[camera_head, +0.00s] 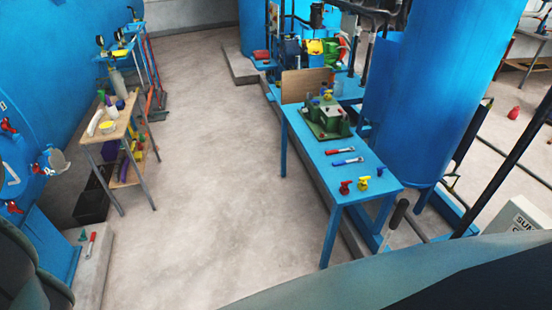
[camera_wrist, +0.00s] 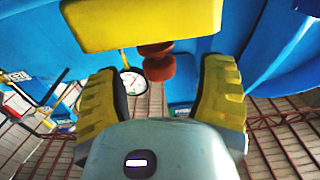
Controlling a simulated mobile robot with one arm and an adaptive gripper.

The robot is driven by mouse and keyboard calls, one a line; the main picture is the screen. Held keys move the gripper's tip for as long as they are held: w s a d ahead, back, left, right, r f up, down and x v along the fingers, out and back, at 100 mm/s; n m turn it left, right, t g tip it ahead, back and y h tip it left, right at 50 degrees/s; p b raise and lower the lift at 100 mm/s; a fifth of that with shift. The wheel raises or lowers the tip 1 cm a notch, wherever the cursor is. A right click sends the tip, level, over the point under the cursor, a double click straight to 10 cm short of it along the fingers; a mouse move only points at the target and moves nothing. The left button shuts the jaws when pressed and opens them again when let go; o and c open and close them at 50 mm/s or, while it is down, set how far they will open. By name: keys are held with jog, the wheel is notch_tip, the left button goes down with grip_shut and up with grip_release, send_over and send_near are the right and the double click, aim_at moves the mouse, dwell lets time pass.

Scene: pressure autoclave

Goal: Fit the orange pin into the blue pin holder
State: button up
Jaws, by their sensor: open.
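My gripper (camera_wrist: 162,92) shows in the wrist view with its yellow ribbed fingers spread apart at left and right. A brownish-orange knob-shaped piece (camera_wrist: 158,66) shows in the gap between them, apart from both fingers. I cannot tell whether it is the orange pin. A yellow block spans the top of this view above it. In the head view, a red-and-white piece (camera_head: 340,151) and a blue-and-white piece (camera_head: 348,161) lie on the blue table (camera_head: 372,200). I cannot make out the blue pin holder for certain. My gripper does not show in the head view.
A green fixture (camera_head: 325,121) stands on the table, with red (camera_head: 345,187) and yellow (camera_head: 364,183) valve-like parts near its front. A large blue tank (camera_head: 425,90) stands behind it. A small wooden stand (camera_head: 118,130) is at left. The floor (camera_head: 215,165) between is clear.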

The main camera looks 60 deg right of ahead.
jog(key=shift+p+x, duration=0.35)
jog(key=shift+x, duration=0.9)
jog(key=shift+d, duration=0.15)
grip_shut()
